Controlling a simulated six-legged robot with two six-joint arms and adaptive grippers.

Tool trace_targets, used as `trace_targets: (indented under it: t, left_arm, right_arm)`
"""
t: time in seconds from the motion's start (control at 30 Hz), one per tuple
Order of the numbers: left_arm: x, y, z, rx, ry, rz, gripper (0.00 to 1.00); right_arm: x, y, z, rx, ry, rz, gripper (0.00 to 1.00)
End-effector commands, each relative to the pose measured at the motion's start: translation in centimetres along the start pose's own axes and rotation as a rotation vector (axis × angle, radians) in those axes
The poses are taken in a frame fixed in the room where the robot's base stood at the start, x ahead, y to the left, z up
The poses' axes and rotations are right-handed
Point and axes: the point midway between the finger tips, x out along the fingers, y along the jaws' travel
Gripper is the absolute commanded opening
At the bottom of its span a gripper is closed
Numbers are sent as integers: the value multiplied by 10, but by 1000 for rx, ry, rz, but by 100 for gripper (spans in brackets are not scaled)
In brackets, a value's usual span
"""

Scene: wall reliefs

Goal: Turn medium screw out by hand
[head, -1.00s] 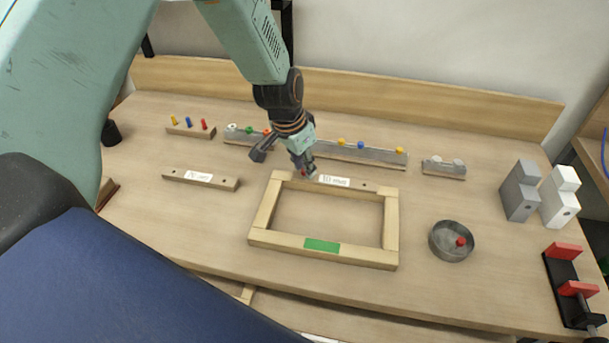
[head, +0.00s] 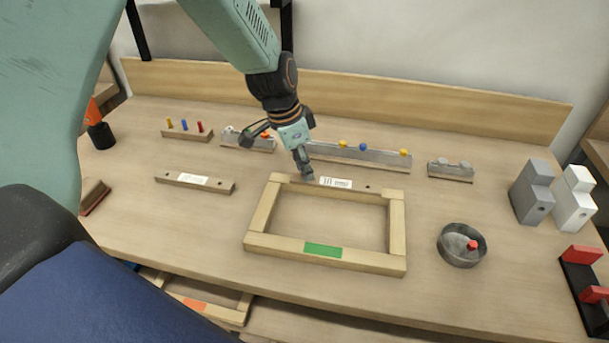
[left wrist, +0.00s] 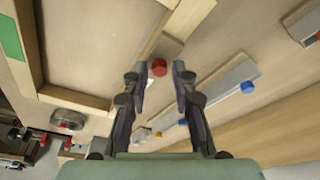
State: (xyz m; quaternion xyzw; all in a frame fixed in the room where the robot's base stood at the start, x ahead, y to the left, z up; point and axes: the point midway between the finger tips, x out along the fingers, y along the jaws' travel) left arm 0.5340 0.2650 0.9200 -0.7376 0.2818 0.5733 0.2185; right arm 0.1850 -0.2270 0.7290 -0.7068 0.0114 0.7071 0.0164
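A wooden frame (head: 325,258) with a green patch lies on the table; its back rail has a white label (head: 336,183). A red screw head (left wrist: 159,67) shows in the left wrist view, between the tips of my left gripper (left wrist: 160,75). The fingers stand apart on either side of it, with visible gaps. In the head view my left gripper (head: 307,176) points down at the left end of the back rail and hides that screw. Another red screw (head: 472,244) is in a round grey bowl (head: 450,256) right of the frame. My right gripper is not in view.
A labelled wooden bar (head: 215,185) lies left of the frame. Behind stand a small block with coloured pins (head: 185,135) and metal rails with coloured knobs (head: 370,157). Grey and white blocks (head: 530,195) stand at right, near a black and red holder (head: 580,280).

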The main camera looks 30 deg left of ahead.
Motion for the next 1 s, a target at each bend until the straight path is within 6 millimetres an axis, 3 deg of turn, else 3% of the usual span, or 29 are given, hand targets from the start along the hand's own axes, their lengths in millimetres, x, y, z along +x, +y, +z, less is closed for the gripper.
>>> trace_targets:
  t: [0.1, 0.4, 0.57, 1.0]
  left_arm:
    - [-1, 0, -1, -1, 1, -1, 26]
    - [-1, 0, -1, -2, 1, -2, 0]
    - [-2, 0, -1, -13, 0, -4, 0]
    - [-5, 1, -1, -308, -2, -79, 0]
  right_arm:
    - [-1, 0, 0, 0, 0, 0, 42]
    - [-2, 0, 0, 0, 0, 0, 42]
    - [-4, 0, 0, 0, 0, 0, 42]
    - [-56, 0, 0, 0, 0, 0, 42]
